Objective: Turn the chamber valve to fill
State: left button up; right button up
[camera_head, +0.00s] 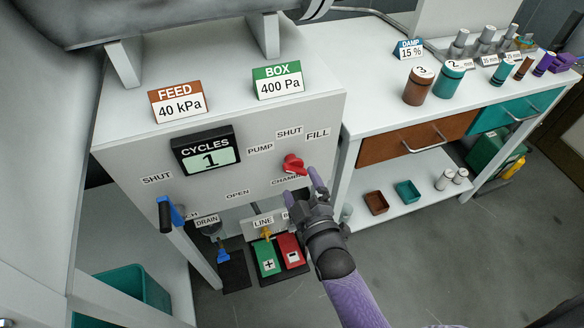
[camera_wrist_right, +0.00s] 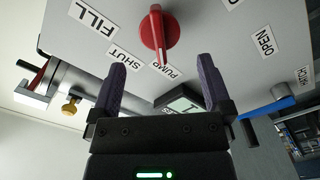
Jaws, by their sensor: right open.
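The chamber valve is a round red knob (camera_head: 293,164) with a raised grip bar, on the front panel (camera_head: 235,185) of the white cabinet. PUMP (camera_head: 260,149), SHUT (camera_head: 289,132) and FILL (camera_head: 317,134) labels stand around it. In the right wrist view the knob (camera_wrist_right: 159,35) is straight ahead, and one end of its bar lies by the PUMP label (camera_wrist_right: 165,70). My right gripper (camera_head: 315,181) is open and empty just in front of the knob, its fingers (camera_wrist_right: 162,66) spread apart and not visibly touching it. My left gripper is not in view.
A blue-handled lever (camera_head: 170,213) is at the panel's left. A CYCLES display (camera_head: 206,149) reads 1. FEED (camera_head: 178,99) and BOX (camera_head: 278,81) signs stand on top. Green and red pedals (camera_head: 268,258) lie below. A side bench (camera_head: 375,95) holds several cylinders.

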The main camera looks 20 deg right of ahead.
aim_at(293, 173)
jog(key=w, duration=0.2)
jog(key=w+b, duration=0.1)
jog(key=w, duration=0.2)
jog(key=shift+a+f, duration=0.1)
jog(key=shift+f, duration=0.1)
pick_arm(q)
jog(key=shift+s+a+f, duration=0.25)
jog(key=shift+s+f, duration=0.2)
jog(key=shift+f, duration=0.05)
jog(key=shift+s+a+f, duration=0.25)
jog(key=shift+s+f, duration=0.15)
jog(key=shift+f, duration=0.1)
pick_arm(e)
jog(key=shift+w+r, duration=0.15)
jog(key=shift+w, duration=0.25)
jog(key=c, duration=1.2)
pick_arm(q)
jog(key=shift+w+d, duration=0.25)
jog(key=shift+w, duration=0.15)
pick_arm(e)
jog(key=shift+c, duration=0.2)
